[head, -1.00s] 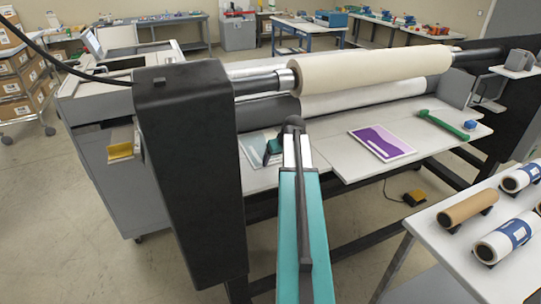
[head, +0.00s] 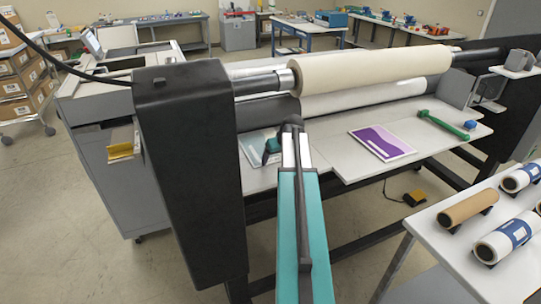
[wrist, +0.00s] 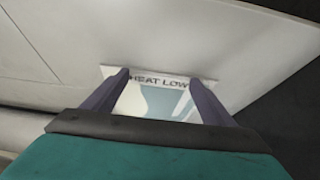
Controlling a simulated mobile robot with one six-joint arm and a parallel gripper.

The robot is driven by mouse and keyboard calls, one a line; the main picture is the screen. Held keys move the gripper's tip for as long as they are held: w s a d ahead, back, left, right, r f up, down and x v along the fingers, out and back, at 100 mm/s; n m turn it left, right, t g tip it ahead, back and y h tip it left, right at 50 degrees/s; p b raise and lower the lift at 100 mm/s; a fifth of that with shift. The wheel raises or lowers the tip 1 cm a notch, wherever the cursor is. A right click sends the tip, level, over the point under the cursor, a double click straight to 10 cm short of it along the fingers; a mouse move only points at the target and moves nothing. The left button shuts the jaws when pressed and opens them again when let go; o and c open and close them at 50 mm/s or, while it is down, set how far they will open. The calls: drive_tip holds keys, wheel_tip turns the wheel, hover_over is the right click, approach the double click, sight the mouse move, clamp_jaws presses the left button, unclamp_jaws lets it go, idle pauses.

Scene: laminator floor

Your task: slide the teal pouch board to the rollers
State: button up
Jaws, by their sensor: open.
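The teal pouch board (head: 252,145) is a pale, flat sheet on the left part of the laminator's feed table, partly hidden by my arm. In the wrist view the board (wrist: 133,101), white and teal, shows between the fingers, beside the lettering "HEAT LOW" (wrist: 160,79). My gripper (head: 268,157) is low over the board in the head view. The rollers (head: 360,100) lie behind the table.
A purple print (head: 382,143) lies on the table to the right. A green handled tool (head: 442,124) and a blue item (head: 470,125) are farther right. A black end housing (head: 190,160) stands close on the left. A side table (head: 450,262) holds several rolls.

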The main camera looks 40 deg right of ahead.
sight(272, 157)
drive_tip(key=shift+w+d+f, duration=0.1)
drive_tip(key=shift+w+d, duration=0.25)
drive_tip(key=shift+w, duration=0.45)
drive_tip(key=shift+w+d, duration=0.3)
drive_tip(key=shift+w, duration=0.5)
idle(1.1)
drive_tip(key=shift+s+a, duration=0.2)
drive_tip(key=shift+s, duration=0.3)
idle(0.9)
idle(0.4)
drive_tip(key=shift+w+d+r+p+v, duration=0.15)
drive_tip(key=shift+p+v, duration=0.25)
drive_tip(key=shift+v, duration=0.65)
drive_tip(key=shift+w+r+p+v, duration=0.15)
drive_tip(key=shift+p+v, duration=0.3)
drive_tip(key=shift+v, duration=0.65)
drive_tip(key=shift+w+d+p+v, duration=0.15)
drive_tip(key=shift+p+v, duration=0.25)
drive_tip(key=shift+v, duration=0.65)
drive_tip(key=shift+f, duration=0.1)
